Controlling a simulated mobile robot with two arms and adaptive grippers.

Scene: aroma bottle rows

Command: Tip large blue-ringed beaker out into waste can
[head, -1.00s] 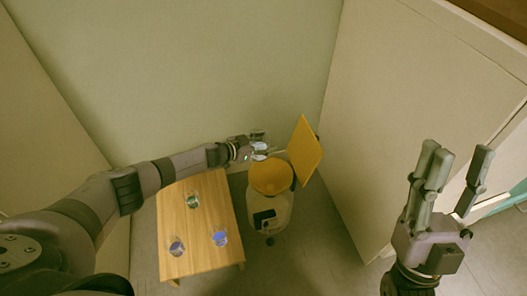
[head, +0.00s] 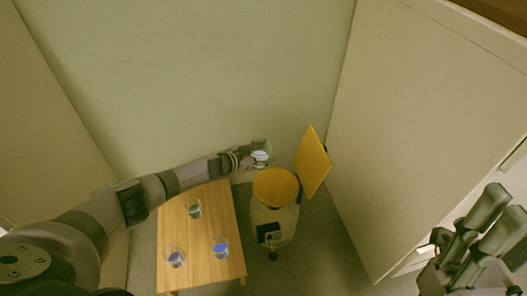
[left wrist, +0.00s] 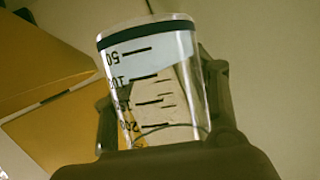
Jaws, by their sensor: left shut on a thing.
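My left gripper (head: 247,158) is shut on a clear beaker (head: 262,146) and holds it beside the waste can, level with the back of its opening. In the left wrist view the beaker (left wrist: 155,85) fills the middle, with a dark ring at its upper end, upside-down volume marks and a pale bluish layer near the ring. The waste can (head: 274,220) is whitish with an orange top (head: 275,187); its orange lid (head: 312,162) stands open on the right. My right gripper (head: 465,228) is open and empty at the lower right, partly cut off.
A low wooden table (head: 205,269) stands left of the can. It bears a green-filled beaker (head: 194,208), a blue-filled one (head: 220,247) and a purplish-blue one (head: 175,258). Walls close in behind and on the right (head: 415,130).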

